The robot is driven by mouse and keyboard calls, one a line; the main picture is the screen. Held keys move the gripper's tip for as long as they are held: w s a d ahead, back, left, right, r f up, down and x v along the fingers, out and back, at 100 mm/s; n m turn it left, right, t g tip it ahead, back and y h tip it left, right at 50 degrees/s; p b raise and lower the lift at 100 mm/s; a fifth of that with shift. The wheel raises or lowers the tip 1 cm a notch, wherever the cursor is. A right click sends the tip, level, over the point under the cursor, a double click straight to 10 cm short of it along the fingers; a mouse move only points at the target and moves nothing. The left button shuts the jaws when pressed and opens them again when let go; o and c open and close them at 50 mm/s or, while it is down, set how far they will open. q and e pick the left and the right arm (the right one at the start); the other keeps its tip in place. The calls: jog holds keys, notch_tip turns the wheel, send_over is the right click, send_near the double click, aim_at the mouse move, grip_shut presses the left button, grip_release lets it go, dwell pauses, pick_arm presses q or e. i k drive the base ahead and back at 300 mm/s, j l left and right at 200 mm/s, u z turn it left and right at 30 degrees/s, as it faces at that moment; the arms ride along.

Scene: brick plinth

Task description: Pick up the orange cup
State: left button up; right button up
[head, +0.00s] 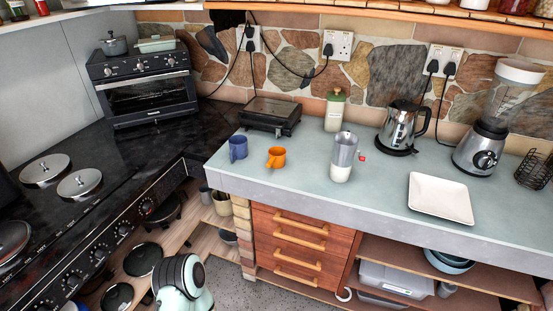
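The orange cup (276,158) is a small mug standing upright on the grey-green countertop (300,193), near its left front edge. Part of my arm shows at the bottom left, below counter height and well short of the cup. Neither of my grippers shows in the head view, and nothing of mine touches the cup.
A tall grey-and-white cup (342,158) stands right of the orange cup, and a dark grill (270,116) behind it. A white square plate (441,198), steel kettle (403,128) and blender (483,142) are farther right. The counter in front of the orange cup is clear.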

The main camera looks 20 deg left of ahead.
aim_at(278, 154)
jog(key=i+j+z, duration=0.1)
jog(key=j+z, duration=0.25)
jog(key=j, duration=0.3)
jog(key=j+z, duration=0.3)
jog(key=j, duration=0.35)
jog(key=i, duration=0.05)
